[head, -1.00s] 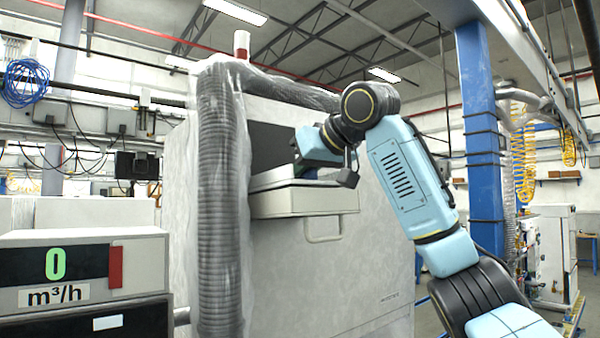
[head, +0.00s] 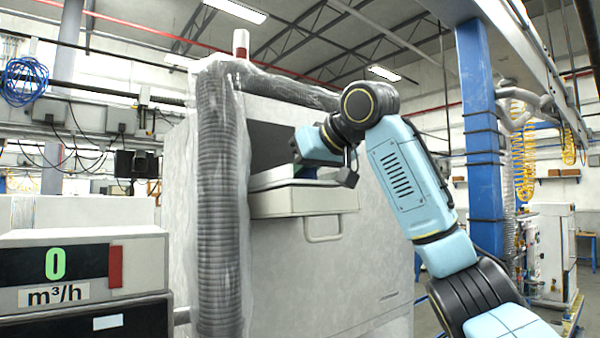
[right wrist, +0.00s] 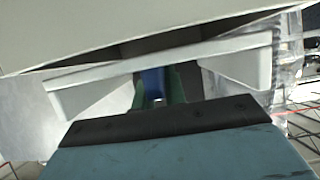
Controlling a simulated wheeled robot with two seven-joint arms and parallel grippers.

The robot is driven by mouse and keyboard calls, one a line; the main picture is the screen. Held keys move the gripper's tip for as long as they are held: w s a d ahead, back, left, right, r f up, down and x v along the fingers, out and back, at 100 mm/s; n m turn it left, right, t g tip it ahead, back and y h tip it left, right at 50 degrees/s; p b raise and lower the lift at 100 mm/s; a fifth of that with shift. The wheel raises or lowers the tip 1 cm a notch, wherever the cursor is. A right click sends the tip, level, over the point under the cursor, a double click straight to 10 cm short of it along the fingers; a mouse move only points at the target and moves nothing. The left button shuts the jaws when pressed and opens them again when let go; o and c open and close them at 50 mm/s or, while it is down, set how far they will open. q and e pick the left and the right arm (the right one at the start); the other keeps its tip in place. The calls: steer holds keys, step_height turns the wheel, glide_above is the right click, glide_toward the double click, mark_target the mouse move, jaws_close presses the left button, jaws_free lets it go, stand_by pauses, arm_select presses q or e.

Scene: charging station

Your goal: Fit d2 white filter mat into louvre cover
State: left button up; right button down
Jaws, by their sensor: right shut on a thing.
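A pale box-like cover (head: 300,201) with a loop handle below it sticks out from the front of the tall pale cabinet; I take it for the louvre cover. I see no louvres on it. My right gripper (head: 298,160) reaches in from the right just above this cover, its fingertips mostly hidden. A white piece (head: 270,178), perhaps the filter mat, shows at the cover's top, left of the gripper. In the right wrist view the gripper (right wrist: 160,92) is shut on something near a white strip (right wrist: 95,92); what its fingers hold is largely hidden. My left gripper is out of view.
A thick ribbed hose (head: 219,200) in clear wrap runs down the cabinet's (head: 375,270) left front. A flow display (head: 60,265) reading 0 m³/h stands at lower left. A blue post (head: 481,150) rises behind my right arm.

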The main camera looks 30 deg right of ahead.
steer(key=shift+s+f+b, duration=0.15)
steer(key=shift+f+b, duration=1)
steer(key=shift+f, duration=0.35)
stand_by(0.3)
steer(key=c, duration=1.4)
jaws_free()
steer(key=shift+o, duration=0.2)
steer(key=shift+s, duration=0.1)
steer(key=b+v, duration=0.2)
steer(key=v, duration=1.1)
steer(key=shift+r, duration=0.15)
